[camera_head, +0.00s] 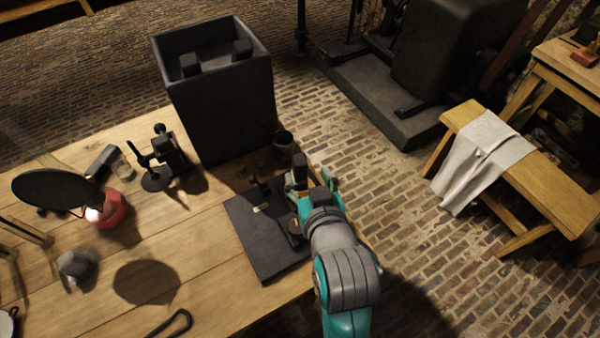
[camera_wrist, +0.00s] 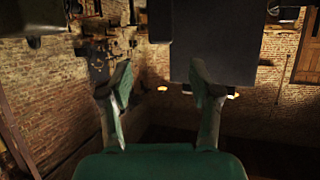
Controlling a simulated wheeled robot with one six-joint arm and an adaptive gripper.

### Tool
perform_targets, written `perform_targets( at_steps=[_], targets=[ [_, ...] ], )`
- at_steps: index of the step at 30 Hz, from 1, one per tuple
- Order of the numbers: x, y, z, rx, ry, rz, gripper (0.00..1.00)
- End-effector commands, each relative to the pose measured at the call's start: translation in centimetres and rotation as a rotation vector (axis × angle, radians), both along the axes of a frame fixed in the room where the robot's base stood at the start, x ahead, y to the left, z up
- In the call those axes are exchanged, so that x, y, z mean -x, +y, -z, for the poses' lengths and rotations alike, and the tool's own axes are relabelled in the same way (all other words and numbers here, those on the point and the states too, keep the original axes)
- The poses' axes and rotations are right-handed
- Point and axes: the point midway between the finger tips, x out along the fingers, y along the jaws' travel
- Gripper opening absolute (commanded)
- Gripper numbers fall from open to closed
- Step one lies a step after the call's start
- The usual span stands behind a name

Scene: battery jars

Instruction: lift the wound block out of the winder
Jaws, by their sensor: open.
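The winder appears to be the dark flat base (camera_head: 252,245) with small upright parts (camera_head: 262,190), near the bench's right edge. My gripper (camera_head: 316,183) is over the right end of this base. In the wrist view my gripper (camera_wrist: 160,85) shows two green fingers spread apart, with nothing between their tips. A small dark block (camera_head: 299,170) shows beside the fingers in the head view. It may be the wound block, but I cannot tell for sure. My arm hides part of the base's right side.
A tall dark open box (camera_head: 225,105) stands behind the base, with block-like shapes inside. A dark jar (camera_head: 283,146) stands by its right corner. A small black device (camera_head: 165,158), a red lamp (camera_head: 108,210) and a round dark disc (camera_head: 55,190) are to the left.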

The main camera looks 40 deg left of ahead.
Motion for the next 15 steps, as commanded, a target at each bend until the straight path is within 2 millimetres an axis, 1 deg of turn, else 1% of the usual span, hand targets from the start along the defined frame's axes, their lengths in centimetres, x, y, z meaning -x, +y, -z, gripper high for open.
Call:
perform_targets(
  at_steps=[1,4,11,15],
  targets=[
    [-0.5,0.6,0.4,0.002,0.002,0.000,0.62],
    [-1.3,1.6,0.9,0.001,0.001,0.000,0.62],
    [-2.3,2.6,1.6,0.000,0.000,0.001,0.62],
    [-3.0,3.7,2.5,0.001,0.001,0.000,0.62]
  ],
)
